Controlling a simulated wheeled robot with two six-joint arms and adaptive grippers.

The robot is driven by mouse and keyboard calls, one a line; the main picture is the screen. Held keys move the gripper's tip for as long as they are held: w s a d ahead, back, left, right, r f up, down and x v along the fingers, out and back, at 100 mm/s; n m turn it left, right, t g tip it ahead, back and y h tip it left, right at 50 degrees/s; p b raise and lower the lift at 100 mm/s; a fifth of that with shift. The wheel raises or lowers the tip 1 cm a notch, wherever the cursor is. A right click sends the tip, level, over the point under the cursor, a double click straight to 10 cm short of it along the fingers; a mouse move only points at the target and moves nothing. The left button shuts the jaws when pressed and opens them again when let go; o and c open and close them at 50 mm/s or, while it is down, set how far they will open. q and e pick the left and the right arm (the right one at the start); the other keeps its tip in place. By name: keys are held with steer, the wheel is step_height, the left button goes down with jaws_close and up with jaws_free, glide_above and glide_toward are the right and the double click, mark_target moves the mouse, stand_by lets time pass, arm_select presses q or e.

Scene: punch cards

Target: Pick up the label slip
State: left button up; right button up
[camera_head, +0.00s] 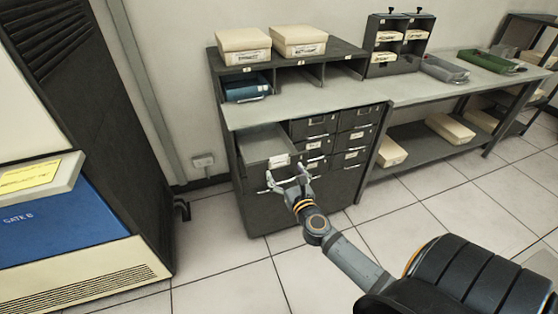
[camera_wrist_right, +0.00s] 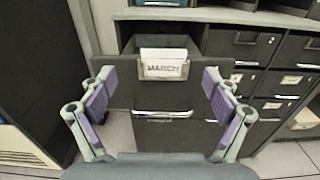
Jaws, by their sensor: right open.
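The label slip (camera_wrist_right: 165,58) is a white card reading MARCH. It stands in a metal holder (camera_wrist_right: 164,72) on the front of an open drawer, with its upper part showing above the holder. In the head view the label slip (camera_head: 279,160) is small and pale on the drawer front, just beyond my right gripper (camera_head: 287,177). My right gripper is open and empty, its purple-padded fingers spread to either side of the slip in the wrist view and apart from it. My left gripper is not in view.
The open drawer (camera_head: 262,146) sticks out from a dark cabinet (camera_head: 266,209) with several shut, labelled drawers beside it. Cream boxes (camera_head: 243,45) stand on top. A blue binder (camera_head: 246,88) lies in a cubby. A blue and cream machine (camera_head: 62,222) stands at the left. The tiled floor in front is clear.

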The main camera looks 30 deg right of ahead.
mark_target(279, 157)
steer(key=p+x, duration=0.1)
steer(key=x, duration=0.4)
steer(key=shift+w+d+r, duration=0.1)
steer(key=shift+d+r, duration=0.05)
steer(key=shift+d, duration=0.1)
steer(key=shift+c, duration=1)
steer(key=c, duration=0.6)
